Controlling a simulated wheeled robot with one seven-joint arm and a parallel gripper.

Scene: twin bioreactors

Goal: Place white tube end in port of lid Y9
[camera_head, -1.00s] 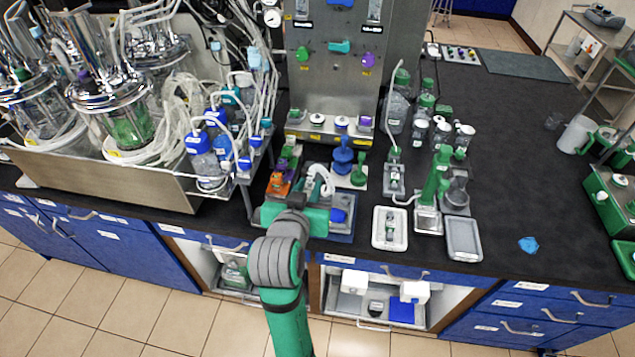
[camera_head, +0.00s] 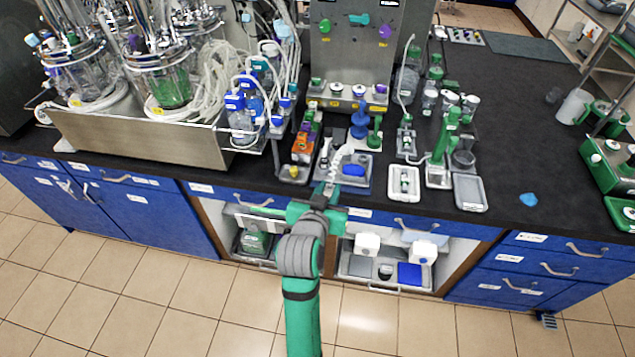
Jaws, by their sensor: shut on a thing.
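My gripper (camera_head: 329,190) is low over the front edge of the bench, in front of a grey tray (camera_head: 371,179). Its jaws are small here and partly hidden by my wrist. They are shut on a white tube (camera_head: 342,155), which curves up and away from them over the tray. I cannot make out the tube's free end. Lids with blue and white tops stand on bottles (camera_head: 240,118) at the left, but the labels are too small to read, so I cannot tell which lid is Y9.
Glass bioreactors (camera_head: 160,85) stand in a steel tray at the left. An orange item (camera_head: 302,148) and a blue stand (camera_head: 359,120) are close to my gripper. A white tray (camera_head: 404,184) and a grey tray (camera_head: 469,193) lie to the right.

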